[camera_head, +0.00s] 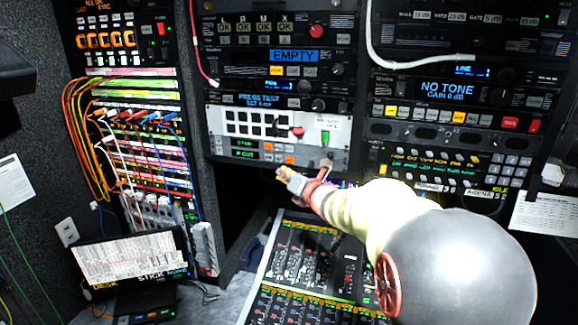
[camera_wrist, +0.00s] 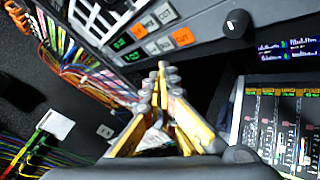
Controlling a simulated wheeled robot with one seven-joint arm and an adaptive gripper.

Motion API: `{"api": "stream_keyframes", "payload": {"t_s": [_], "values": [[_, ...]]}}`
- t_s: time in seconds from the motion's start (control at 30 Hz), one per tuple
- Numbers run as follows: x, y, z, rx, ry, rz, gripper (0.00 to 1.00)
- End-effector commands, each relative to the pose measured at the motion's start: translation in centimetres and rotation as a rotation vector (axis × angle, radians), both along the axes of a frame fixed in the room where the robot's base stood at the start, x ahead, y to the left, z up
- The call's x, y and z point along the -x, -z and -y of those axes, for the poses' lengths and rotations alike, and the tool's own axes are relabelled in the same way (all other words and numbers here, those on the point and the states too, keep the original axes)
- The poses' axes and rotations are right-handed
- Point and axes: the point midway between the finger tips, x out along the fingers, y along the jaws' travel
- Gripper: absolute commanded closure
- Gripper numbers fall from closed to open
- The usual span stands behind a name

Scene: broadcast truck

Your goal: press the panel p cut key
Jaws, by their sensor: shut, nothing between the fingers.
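Panel P is a light strip of small keys with two green displays, the lower reading "P CUT" (camera_head: 245,154). It sits low in the middle rack in the head view. An orange key whose lettering looks like "CUT" (camera_wrist: 183,37) is in its lower row, seen at the upper middle of the wrist view; an orange key also shows in the head view (camera_head: 289,160). My gripper (camera_head: 281,174) is shut and empty, just below the panel's lower edge. In the wrist view its yellow fingers (camera_wrist: 160,78) meet below the keys, apparently apart from them.
A black knob (camera_wrist: 236,23) sticks out right of the keys. A mixing desk (camera_head: 300,255) lies below my arm. Patch cables (camera_head: 100,125) hang on the left rack. A white cable (camera_head: 400,60) loops at upper right. A dark gap lies below the panel.

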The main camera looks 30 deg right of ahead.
Motion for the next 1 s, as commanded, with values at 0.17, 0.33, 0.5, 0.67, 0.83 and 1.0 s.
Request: {"api": "stream_keyframes", "payload": {"t_s": [0.17, 0.33, 0.5, 0.67, 0.83, 1.0], "values": [[0.91, 0.09, -1.06, 0.000, 0.000, 0.001, 1.00], [1.13, 0.02, -1.31, -0.001, 0.000, 0.000, 1.00], [1.12, -0.02, -1.29, -0.001, 0.000, 0.000, 1.00], [1.12, -0.02, -1.28, -0.001, 0.000, 0.000, 1.00], [1.11, 0.00, -1.28, -0.001, 0.000, 0.000, 1.00], [1.11, 0.00, -1.28, -0.001, 0.000, 0.000, 1.00]]}}
